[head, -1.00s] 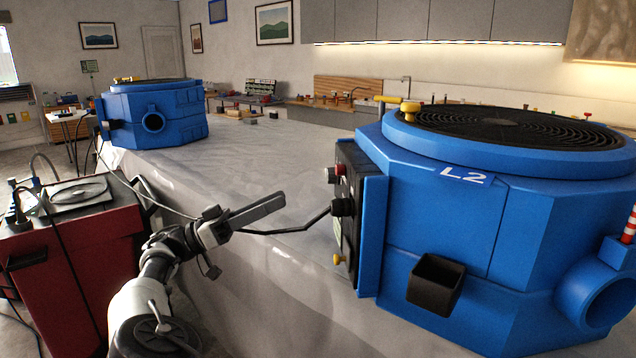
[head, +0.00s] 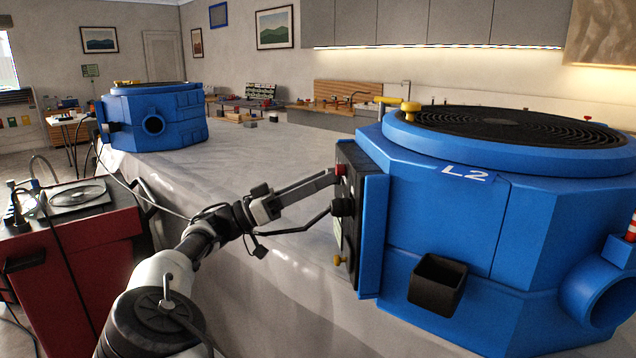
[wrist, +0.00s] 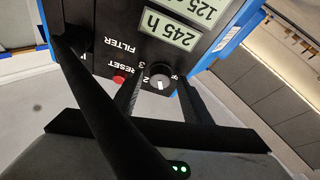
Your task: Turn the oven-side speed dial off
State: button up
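The blue unit marked L2 (head: 440,220) stands at the right of the head view, with a dark control panel (head: 350,240) on its left side. In the wrist view, a black dial (wrist: 160,77) with a white mark and numbers around it sits on the panel, which appears upside down. A red button (wrist: 119,79) labelled RESET is left of it. My gripper (wrist: 162,90) is open, with one finger on each side of the dial in that view. In the head view, my gripper (head: 328,178) reaches the panel's upper part and hides the dial. Contact cannot be told.
A black cable (head: 300,226) runs to a black knob (head: 342,207) below my fingers. A yellow knob (head: 338,260) is lower on the panel. A second blue unit (head: 155,115) stands far left, and a red cabinet (head: 70,250) at left. The worktop between is mostly clear.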

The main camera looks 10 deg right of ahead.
jog(key=c, duration=0.9)
jog(key=shift+o, duration=0.2)
jog(key=shift+r+n+t+p, duration=0.1)
jog(key=shift+n+t+p, duration=0.3)
jog(key=shift+n, duration=0.2)
jog(key=shift+s+r+n+t+y+p, duration=0.1)
jog(key=shift+n+t+y+p, duration=0.65)
jog(key=shift+n+p, duration=1.3)
jog(key=shift+s+r+n+t+y+p, duration=0.15)
jog(key=shift+n+t+y+p, duration=0.55)
jog(key=shift+n+p, duration=1.4)
jog(key=shift+s+r+n+t+y+p, duration=0.1)
jog(key=shift+n+t+y+p, duration=0.9)
jog(key=shift+n, duration=1.75)
jog(key=shift+f+g+h+p, duration=0.15)
jog(key=shift+g+h+p, duration=0.1)
jog(key=shift+g+p, duration=0.15)
jog(key=o, duration=1)
